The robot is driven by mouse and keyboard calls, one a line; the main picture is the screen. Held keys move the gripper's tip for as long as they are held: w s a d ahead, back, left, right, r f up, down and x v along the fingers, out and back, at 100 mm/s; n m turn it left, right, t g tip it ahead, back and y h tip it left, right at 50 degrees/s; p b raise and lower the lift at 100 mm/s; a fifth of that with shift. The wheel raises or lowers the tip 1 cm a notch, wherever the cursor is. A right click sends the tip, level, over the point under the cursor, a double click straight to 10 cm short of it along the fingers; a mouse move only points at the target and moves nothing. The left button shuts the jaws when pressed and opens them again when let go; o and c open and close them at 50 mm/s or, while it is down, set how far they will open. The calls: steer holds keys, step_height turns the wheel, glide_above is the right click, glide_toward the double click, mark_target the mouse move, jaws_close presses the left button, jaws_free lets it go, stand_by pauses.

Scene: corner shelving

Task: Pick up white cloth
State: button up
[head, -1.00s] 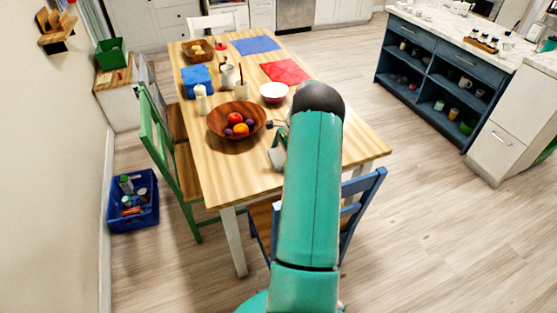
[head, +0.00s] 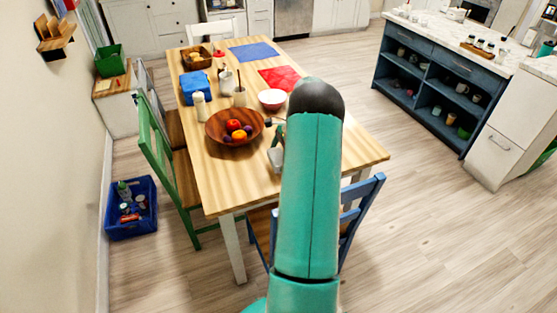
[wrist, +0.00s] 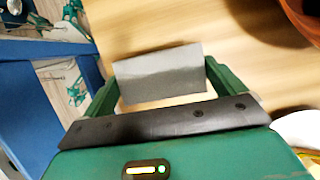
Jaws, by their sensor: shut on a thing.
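The white cloth (wrist: 158,74) shows in the wrist view as a flat, pale grey-white rectangle between the two green fingers of my gripper (wrist: 162,84). My gripper is shut on it, with a finger at each side. The tabletop (wrist: 150,22) lies beyond it; I cannot tell whether the cloth touches the wood. In the head view, a small pale piece (head: 275,157) shows left of my arm, near the front of the wooden table (head: 235,182). My arm hides most of my gripper there.
A wooden fruit bowl (head: 214,130) and a white bowl (head: 272,99) stand close by. A red placemat (head: 282,78), a blue placemat (head: 252,51) and a white bottle (head: 200,105) are farther back. A blue chair (head: 362,200) stands at the near right side; a green chair (head: 155,150) stands left.

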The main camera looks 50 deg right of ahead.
steer(key=s+r, duration=0.1)
steer(key=r, duration=0.1)
steer(key=s+a+r, duration=0.1)
steer(key=s, duration=0.1)
steer(key=s+a+r, duration=0.1)
steer(key=r, duration=0.1)
steer(key=shift+s+a+r, duration=0.2)
steer(key=shift+a+r, duration=0.05)
steer(key=shift+r, duration=0.1)
steer(key=s+a+r, duration=0.3)
steer(key=s+a, duration=0.1)
steer(key=s, duration=0.3)
steer(key=shift+r, duration=0.15)
steer(key=shift+a, duration=0.1)
